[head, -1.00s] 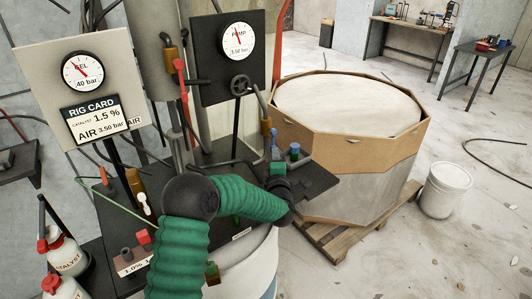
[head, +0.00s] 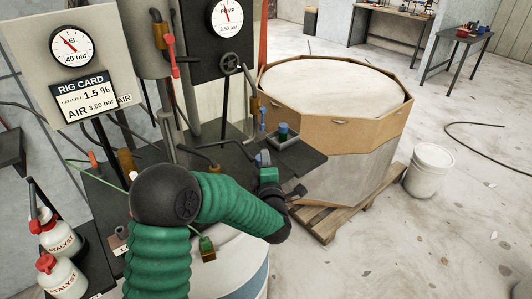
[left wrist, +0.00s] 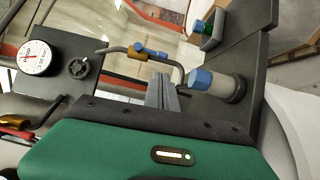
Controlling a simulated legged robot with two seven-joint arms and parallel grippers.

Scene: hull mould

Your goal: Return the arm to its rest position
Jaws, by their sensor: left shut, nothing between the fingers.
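My left arm (head: 240,205) is green with a dark round elbow joint and comes in from the lower left. It reaches over the front of the dark bench. My left gripper (head: 268,173) is small at the arm's end, near the bench's front edge. In the left wrist view its grey fingers (left wrist: 163,93) are shut together, with nothing between them. A blue-capped grey cylinder (left wrist: 216,85) stands just right of the fingers, and a bent pipe with a brass fitting (left wrist: 140,52) lies beyond them. My right gripper is not in view.
The dark bench (head: 305,158) carries a small tray with a green item (head: 283,132). Gauge panels (head: 70,47) and a valve wheel (head: 231,63) rise behind. Catalyst bottles (head: 60,275) stand left. An octagonal drum (head: 335,120) on a pallet and a white bucket (head: 430,170) stand right.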

